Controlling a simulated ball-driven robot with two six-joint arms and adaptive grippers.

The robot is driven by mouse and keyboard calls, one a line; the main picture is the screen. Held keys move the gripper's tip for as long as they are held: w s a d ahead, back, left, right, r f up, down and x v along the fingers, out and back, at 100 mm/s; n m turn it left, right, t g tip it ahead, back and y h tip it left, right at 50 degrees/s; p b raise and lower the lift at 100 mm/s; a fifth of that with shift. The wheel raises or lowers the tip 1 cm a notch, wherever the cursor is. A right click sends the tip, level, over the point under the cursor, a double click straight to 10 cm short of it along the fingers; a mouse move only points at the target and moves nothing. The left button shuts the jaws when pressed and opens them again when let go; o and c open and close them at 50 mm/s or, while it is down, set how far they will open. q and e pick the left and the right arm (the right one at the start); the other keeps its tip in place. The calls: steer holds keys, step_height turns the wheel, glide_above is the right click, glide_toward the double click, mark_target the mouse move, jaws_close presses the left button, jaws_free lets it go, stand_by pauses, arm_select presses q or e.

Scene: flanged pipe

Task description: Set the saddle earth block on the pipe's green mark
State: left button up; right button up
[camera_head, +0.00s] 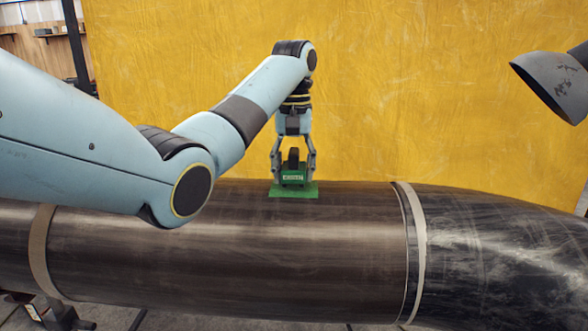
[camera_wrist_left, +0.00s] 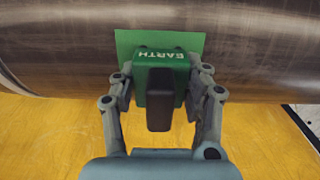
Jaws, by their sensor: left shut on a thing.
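The saddle earth block (camera_head: 292,177) is green with a white label and a black upright handle. In the left wrist view the block (camera_wrist_left: 162,62) reads "EARTH" and its handle (camera_wrist_left: 160,100) points toward the camera. The green mark (camera_head: 306,191) is a flat patch on top of the pipe (camera_head: 240,250); it also shows in the left wrist view (camera_wrist_left: 124,45). The block is over the mark, within its width; whether it touches the pipe I cannot tell. My left gripper (camera_head: 293,172) is shut on the block, one finger on each side. My right gripper is not in view.
Pale bands (camera_head: 416,250) ring the pipe to the right and left of the mark. A yellow curtain (camera_head: 420,90) hangs behind the pipe. A dark grey lamp-like shade (camera_head: 556,84) juts in at the upper right. The pipe top beside the mark is clear.

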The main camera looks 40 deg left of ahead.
arm_select(q)
steer(key=shift+w, duration=0.1)
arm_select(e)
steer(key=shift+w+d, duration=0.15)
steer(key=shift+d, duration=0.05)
arm_select(q)
steer(key=shift+f, duration=0.2)
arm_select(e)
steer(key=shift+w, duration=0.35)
arm_select(q)
steer(key=shift+f, duration=0.4)
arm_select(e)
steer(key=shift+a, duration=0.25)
